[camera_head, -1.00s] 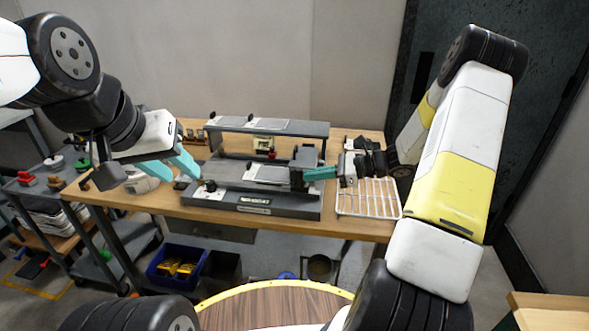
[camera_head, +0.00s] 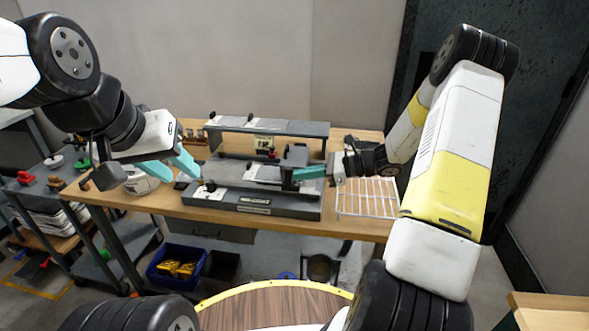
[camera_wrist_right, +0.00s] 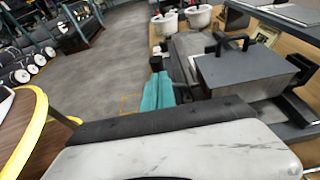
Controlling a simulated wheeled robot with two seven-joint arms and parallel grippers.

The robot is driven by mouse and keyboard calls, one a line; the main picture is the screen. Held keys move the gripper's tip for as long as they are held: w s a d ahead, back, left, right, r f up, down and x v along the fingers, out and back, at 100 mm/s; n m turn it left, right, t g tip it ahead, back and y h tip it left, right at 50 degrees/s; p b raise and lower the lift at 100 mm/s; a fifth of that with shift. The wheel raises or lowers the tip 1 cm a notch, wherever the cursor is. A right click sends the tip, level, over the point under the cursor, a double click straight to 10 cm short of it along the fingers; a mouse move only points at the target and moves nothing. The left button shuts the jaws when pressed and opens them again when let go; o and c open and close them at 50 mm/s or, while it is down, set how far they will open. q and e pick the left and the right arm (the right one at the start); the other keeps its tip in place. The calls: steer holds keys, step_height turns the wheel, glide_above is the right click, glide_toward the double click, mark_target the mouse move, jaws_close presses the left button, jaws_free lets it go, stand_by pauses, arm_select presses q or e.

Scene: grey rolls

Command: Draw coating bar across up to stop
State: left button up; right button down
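A dark grey block (camera_head: 293,160), which seems to be the coating bar's carriage, stands near the right end of the grey coating bed (camera_head: 225,193). My right gripper (camera_head: 308,173) meets the block's right side; its teal fingers lie close together. In the right wrist view the teal fingers (camera_wrist_right: 158,93) sit beside the block (camera_wrist_right: 245,72), which has a black handle on top. Anything between the fingertips is hidden there. My left gripper (camera_head: 186,177) has its fingers spread and empty at the left end of the bed.
A raised grey shelf (camera_head: 268,127) stands behind the bed. A white wire rack (camera_head: 368,198) lies to the right on the wooden bench. A side cart (camera_head: 50,185) with small items is at the left. A blue bin (camera_head: 177,262) is below.

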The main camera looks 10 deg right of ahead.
steer(key=shift+w+a, duration=0.8)
steer(key=shift+a, duration=2.1)
steer(key=d, duration=0.2)
steer(key=s+d, duration=0.1)
steer(key=d, duration=0.1)
steer(key=s+d+r+n+t+h, duration=0.1)
steer(key=s+d+r+n+h, duration=0.1)
steer(key=s+r+n+h, duration=0.4)
steer(key=s+d+r+n+t+h, duration=0.1)
steer(key=s+d+r+n+h, duration=0.2)
steer(key=s+r+n, duration=1.2)
steer(key=s+h, duration=0.2)
steer(key=s, duration=0.3)
steer(key=shift+s+r+n+h, duration=0.2)
steer(key=shift+n+h, duration=0.2)
